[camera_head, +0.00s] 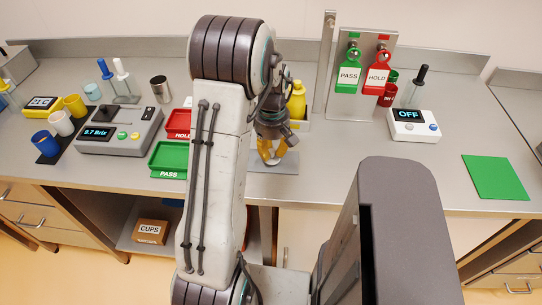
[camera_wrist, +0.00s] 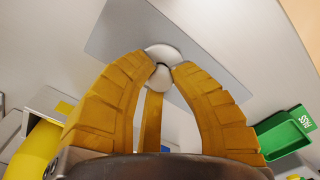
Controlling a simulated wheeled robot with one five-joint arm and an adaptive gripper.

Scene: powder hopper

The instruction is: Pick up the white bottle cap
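The white bottle cap (camera_wrist: 163,51) shows in the wrist view as a small round white piece at my fingertips, with a dark spot near its middle. It lies over or on a grey mat (camera_wrist: 118,33). My gripper (camera_wrist: 164,67) has yellow fingers that curve inward, with the tips close together over the cap's sides. Whether they press on it is unclear. In the head view my gripper (camera_head: 272,160) points down, low over the grey mat (camera_head: 285,166), and the cap is hidden there by the fingers.
A yellow bottle (camera_head: 297,100) stands behind my gripper. The red HOLD tray (camera_head: 179,122) and green PASS tray (camera_head: 169,157) lie to its left. A display unit reading OFF (camera_head: 414,126) and a green mat (camera_head: 495,177) are to the right. The counter between is clear.

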